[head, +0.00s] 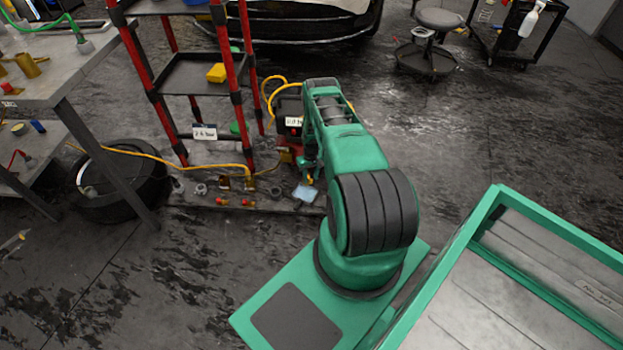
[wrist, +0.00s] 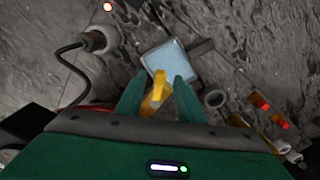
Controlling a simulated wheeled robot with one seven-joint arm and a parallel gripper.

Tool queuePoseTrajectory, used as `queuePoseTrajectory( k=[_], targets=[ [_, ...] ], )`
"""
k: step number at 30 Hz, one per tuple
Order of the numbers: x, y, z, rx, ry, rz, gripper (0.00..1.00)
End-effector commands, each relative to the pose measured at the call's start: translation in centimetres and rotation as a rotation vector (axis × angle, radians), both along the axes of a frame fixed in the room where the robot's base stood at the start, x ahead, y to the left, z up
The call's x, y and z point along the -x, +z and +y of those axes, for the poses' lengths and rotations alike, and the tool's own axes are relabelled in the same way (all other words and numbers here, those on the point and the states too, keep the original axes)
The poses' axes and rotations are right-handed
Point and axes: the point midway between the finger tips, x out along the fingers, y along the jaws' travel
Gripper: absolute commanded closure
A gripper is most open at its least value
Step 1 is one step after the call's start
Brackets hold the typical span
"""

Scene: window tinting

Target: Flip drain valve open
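In the wrist view a yellow lever-like part (wrist: 157,90), which may be the drain valve's handle, stands between the two green fingers of my gripper (wrist: 159,80). Gaps show on both sides of it, so the fingers look open around it and not closed on it. Its lower end is hidden by the gripper body. A light blue square pad (wrist: 172,58) lies just beyond the fingertips. In the head view my gripper (head: 308,172) points down near the floor board, above the same blue pad (head: 305,194); my arm partly hides this area.
Brass fittings with red caps (head: 235,202) sit on the board; red parts also show at right in the wrist view (wrist: 270,110). A tire (head: 118,185) lies left.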

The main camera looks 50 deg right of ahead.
Motion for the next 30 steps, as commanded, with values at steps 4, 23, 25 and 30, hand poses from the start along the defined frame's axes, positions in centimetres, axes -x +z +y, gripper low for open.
queuePoseTrajectory(
  k=[4,23,25,30],
  targets=[
    [0.0,-0.67,0.0,0.0,0.0,0.0,0.66],
    [-0.03,-0.78,0.08,0.0,-0.011,0.0,1.0],
    [-0.13,-0.78,0.3,-0.001,-0.046,0.0,1.0],
    [-0.48,-0.79,0.95,-0.001,-0.174,0.0,1.0]
  ],
)
